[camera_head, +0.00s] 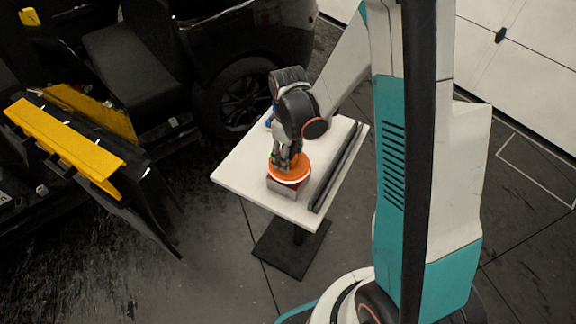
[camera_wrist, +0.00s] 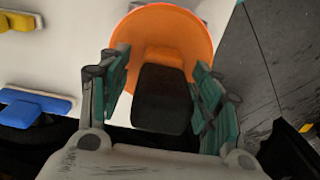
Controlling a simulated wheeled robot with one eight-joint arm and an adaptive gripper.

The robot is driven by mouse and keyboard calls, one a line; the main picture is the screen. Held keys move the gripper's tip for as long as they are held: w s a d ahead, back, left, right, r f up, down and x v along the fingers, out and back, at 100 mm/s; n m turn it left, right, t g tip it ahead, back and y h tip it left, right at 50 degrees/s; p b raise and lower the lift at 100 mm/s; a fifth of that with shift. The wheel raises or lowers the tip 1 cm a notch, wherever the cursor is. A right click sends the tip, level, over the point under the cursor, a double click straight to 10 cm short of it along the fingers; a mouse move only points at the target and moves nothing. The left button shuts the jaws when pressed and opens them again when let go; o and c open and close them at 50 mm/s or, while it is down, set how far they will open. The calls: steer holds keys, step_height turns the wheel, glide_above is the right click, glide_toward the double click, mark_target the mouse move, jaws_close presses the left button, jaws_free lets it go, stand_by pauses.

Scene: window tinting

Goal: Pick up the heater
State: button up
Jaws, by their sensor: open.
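The heater, as I take it, is an orange round body (camera_head: 289,171) with a black handle, on a small box (camera_head: 286,188) on the white table. In the wrist view its orange disc (camera_wrist: 195,35) fills the top middle, and its black handle (camera_wrist: 162,98) points toward me. My gripper (camera_head: 287,155) is above the heater in the head view. In the wrist view my gripper (camera_wrist: 160,82) is open, with one finger on each side of the black handle. Gaps show beside the handle; I cannot tell whether either finger touches it.
The white table (camera_head: 237,171) bears a long dark roll (camera_head: 338,168) along its right side. Blue-and-white (camera_wrist: 33,105) and yellow (camera_wrist: 18,20) tools lie left of the heater. A black car (camera_head: 225,45) with an opened door and yellow panel (camera_head: 65,140) stands left. Floor in front is clear.

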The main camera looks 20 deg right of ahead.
jaws_close()
steer(key=shift+r, duration=0.25)
